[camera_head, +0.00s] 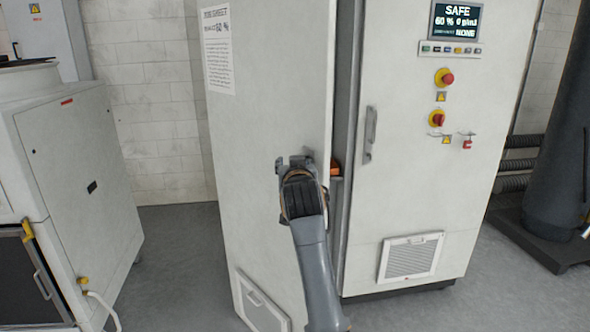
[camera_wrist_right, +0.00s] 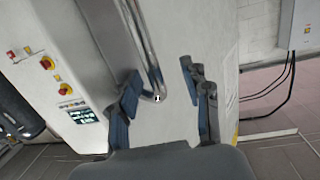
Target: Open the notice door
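The notice door (camera_head: 265,130) is the left cabinet door, with a printed notice (camera_head: 217,48) at its top left. It stands ajar, its right edge swung toward me, and a dark gap separates it from the right cabinet door (camera_head: 425,180). My right gripper (camera_head: 296,161) is in front of the notice door near its right edge and hides part of it. In the right wrist view, my right gripper (camera_wrist_right: 160,88) has its fingers spread apart, with a metal bar handle (camera_wrist_right: 146,50) showing between them. I cannot tell whether they touch it. My left gripper is not in view.
The right door carries a handle (camera_head: 371,135), a display (camera_head: 455,20) and red knobs. A white machine (camera_head: 75,160) stands at the left, with clear floor (camera_head: 180,250) between. A dark grey column (camera_head: 560,150) stands at the right.

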